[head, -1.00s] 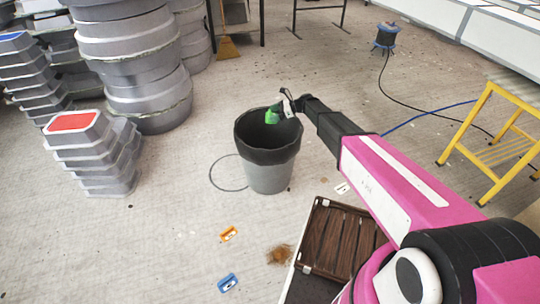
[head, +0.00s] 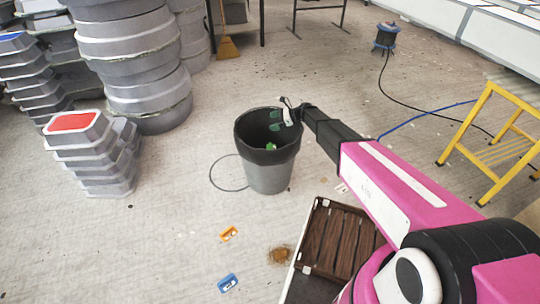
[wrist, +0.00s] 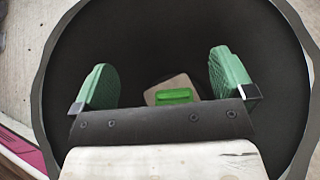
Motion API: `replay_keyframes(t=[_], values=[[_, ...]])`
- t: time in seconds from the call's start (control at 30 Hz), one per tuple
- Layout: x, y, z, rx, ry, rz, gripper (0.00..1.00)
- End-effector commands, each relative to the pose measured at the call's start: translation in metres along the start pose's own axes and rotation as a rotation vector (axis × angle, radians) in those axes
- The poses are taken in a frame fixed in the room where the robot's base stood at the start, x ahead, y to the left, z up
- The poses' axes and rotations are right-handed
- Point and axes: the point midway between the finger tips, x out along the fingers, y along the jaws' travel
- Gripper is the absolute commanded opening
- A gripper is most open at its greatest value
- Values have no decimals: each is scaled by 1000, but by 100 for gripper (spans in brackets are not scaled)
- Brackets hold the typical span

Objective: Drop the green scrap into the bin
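The bin (head: 267,176) is a grey bucket with a black liner, standing on the floor in the head view. In the wrist view its dark round rim and inner wall (wrist: 160,30) surround my gripper. My gripper (head: 276,121) is above the bin opening. Its two green finger pads (wrist: 163,85) are wide apart with nothing between them. The green scrap (head: 271,147) is inside the bin, below the fingers and apart from them. In the wrist view the green scrap (wrist: 175,96) shows beyond the gripper edge, next to a pale beige piece (wrist: 177,80); its lower part is hidden.
Stacked grey moulds (head: 135,62) stand at the back left, with a smaller red-topped stack (head: 75,122). A yellow step stool (head: 500,150) is at right. A brown slatted crate (head: 340,240) is in front. Orange (head: 228,234) and blue (head: 227,283) items lie on open floor.

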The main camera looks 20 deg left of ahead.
Motion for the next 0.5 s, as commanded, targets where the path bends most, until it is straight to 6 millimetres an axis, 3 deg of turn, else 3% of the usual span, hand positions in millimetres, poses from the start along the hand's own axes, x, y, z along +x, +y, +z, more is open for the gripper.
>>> replay_keyframes(t=[0.27,0.5], values=[[-13,0,0,0,0,-2,100],[-56,1,0,0,1,-2,100]])
